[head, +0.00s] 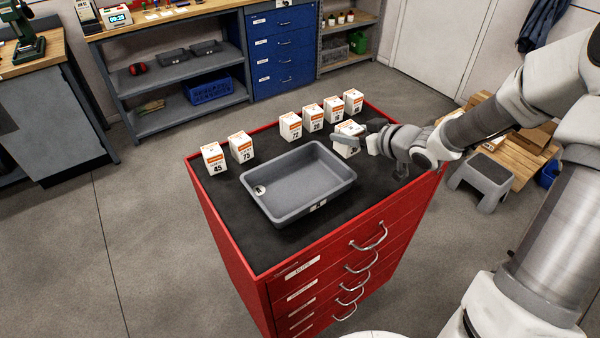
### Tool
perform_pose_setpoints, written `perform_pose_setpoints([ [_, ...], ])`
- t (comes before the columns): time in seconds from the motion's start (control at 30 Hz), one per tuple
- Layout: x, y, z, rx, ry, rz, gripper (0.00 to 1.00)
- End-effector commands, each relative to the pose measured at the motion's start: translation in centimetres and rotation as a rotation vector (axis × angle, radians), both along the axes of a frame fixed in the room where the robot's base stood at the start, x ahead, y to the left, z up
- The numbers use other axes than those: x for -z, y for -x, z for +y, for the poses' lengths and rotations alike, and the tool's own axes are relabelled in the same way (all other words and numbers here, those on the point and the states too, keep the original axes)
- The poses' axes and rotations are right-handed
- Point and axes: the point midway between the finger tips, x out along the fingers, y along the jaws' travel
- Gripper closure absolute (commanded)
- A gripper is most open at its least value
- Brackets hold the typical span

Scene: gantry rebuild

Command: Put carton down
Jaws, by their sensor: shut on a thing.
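My gripper (372,142) is at the right part of the red cabinet's black top, shut on a small white and orange carton (350,129). The held carton looks slightly tilted; its number is partly covered by a finger, and I cannot tell whether its base touches the top. Several similar cartons stand upright along the back, among them one marked 72 (290,127) and one marked 20 (312,118). Cartons marked 45 (214,159) and 75 (240,147) stand at the left.
An empty grey tray (298,210) lies in the middle of the red drawer cabinet's (232,243) top, left of my gripper. Bare black mat shows around the tray. A grey step stool (484,176) and a wooden pallet (512,151) stand on the floor at right.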

Motion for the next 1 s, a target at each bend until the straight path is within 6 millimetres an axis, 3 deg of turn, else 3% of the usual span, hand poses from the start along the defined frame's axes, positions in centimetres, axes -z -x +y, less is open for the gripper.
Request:
perform_pose_setpoints([
  [0.1, 2.1, -0.6, 2.9, -0.007, -0.003, 0.001, 1.00],
  [0.4, 5.2, -2.1, 8.3, -0.005, -0.002, 0.001, 1.00],
  [0.67, 6.2, -2.5, 9.6, -0.001, 0.000, 0.000, 1.00],
  [1.0, 10.0, -2.5, 9.6, -0.001, 0.000, 0.000, 1.00],
])
